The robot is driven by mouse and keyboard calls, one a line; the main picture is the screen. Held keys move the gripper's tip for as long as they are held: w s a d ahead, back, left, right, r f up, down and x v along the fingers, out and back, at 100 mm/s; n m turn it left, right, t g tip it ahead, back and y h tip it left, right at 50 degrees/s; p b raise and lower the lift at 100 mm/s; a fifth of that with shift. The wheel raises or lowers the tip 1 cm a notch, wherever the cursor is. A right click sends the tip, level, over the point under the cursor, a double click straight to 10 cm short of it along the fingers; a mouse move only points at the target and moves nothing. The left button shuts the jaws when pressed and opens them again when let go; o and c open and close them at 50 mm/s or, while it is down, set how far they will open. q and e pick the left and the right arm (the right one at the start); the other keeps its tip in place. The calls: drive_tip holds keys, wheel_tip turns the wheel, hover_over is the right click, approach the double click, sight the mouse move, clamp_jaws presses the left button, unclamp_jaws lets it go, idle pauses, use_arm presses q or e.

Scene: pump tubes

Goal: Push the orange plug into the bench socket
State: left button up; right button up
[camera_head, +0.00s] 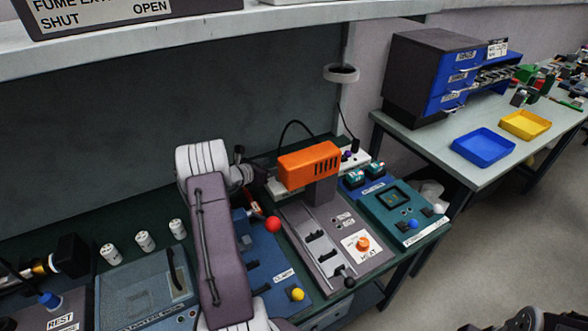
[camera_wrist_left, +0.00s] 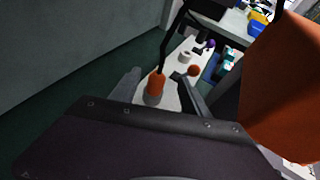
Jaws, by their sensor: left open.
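The orange plug (camera_wrist_left: 156,84) stands in the left wrist view with a black cable rising from its top. It shows between the two spread fingers of my left gripper (camera_wrist_left: 155,75), which is open. I cannot tell whether either finger touches it. The plug's lower end is at the pale bench socket strip (camera_wrist_left: 176,92); how deep it sits cannot be told. In the head view my left gripper (camera_head: 246,166) is behind the orange-topped machine's left side, and the plug is hidden. The strip's right end (camera_head: 354,158) shows there.
The orange machine head (camera_head: 309,164) stands close to the right of my left gripper; it fills the right of the wrist view (camera_wrist_left: 285,90). A red knob (camera_head: 273,224) is near my left forearm. A teal box (camera_head: 402,213) is farther right. The back wall is bare.

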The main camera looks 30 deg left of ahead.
use_arm(q)
drive_tip(key=x, duration=0.3)
drive_tip(key=shift+w+f+p, duration=0.1)
drive_tip(key=shift+f+p, duration=0.15)
drive_tip(key=shift+p, duration=0.1)
drive_tip(key=shift+w+f, duration=0.1)
drive_tip(key=shift+w, duration=0.05)
drive_tip(key=x, duration=0.4)
drive_tip(key=shift+w+f+p, duration=0.1)
drive_tip(key=shift+f+p, duration=0.05)
drive_tip(key=shift+p, duration=0.25)
drive_tip(key=shift+w+a+f, duration=0.1)
drive_tip(key=shift+w+f, duration=0.05)
drive_tip(key=shift+w, duration=0.2)
drive_tip(key=shift+s, duration=0.1)
use_arm(e)
drive_tip(key=shift+s+r, duration=0.3)
drive_tip(key=shift+r, duration=0.2)
use_arm(q)
drive_tip(key=c, duration=0.3)
clamp_jaws()
